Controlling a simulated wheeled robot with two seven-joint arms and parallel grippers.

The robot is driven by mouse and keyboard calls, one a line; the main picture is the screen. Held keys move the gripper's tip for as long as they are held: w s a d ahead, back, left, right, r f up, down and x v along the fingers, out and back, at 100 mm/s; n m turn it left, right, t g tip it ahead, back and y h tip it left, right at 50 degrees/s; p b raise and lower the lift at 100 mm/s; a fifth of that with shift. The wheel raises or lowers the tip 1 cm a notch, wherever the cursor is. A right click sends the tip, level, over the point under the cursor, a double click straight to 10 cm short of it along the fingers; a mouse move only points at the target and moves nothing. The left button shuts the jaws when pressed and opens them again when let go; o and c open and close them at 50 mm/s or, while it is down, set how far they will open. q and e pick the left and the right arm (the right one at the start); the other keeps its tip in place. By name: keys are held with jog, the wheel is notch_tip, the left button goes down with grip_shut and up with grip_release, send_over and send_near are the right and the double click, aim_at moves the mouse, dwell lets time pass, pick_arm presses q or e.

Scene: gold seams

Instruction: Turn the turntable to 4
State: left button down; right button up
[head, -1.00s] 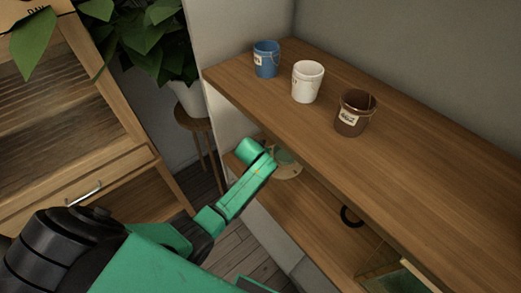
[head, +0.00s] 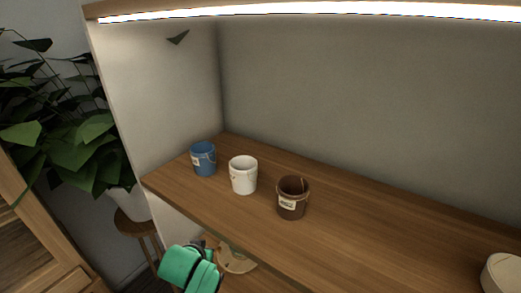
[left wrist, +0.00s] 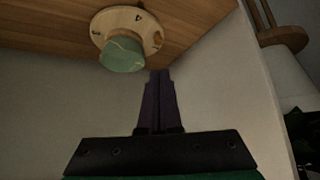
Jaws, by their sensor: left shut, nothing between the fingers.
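The turntable (head: 237,266) is a round, pale wooden disc on the lower shelf, partly cut off by the upper shelf edge in the head view. In the left wrist view the turntable (left wrist: 153,33) has dark marks around its rim, one of which reads 4. A green, rounded, glassy object (left wrist: 123,54) stands on it. My left gripper (left wrist: 160,75) is shut and empty, its dark fingers together close to the turntable's rim; I cannot tell whether they touch it. In the head view my green left wrist is beside the turntable and its fingertips are hidden.
A blue bucket (head: 203,158), a white bucket (head: 243,176) and a brown bucket (head: 292,199) stand on the upper shelf (head: 350,222). A pale round object (head: 503,274) is at the right. A plant stands on a stool (head: 137,226) at left. A side wall bounds the shelves.

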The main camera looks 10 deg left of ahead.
pick_arm(q)
jog(key=s+a+f+m+g, duration=0.1)
jog(key=s+g, duration=0.1)
jog(key=s, duration=0.7)
jog(key=s+a+f+m+g, duration=0.1)
jog(key=s+m+g, duration=0.15)
jog(key=s, duration=0.65)
jog(key=s+f+g+b, duration=0.1)
jog(key=s+f, duration=0.2)
jog(key=f, duration=2.3)
jog(key=s+a+f+g, duration=0.1)
jog(key=s+a+f, duration=0.1)
jog(key=s+f, duration=1.1)
jog(key=s, duration=0.3)
jog(key=shift+a+h+b, duration=0.3)
jog(key=shift+a+b, duration=0.05)
jog(key=shift+g, duration=0.25)
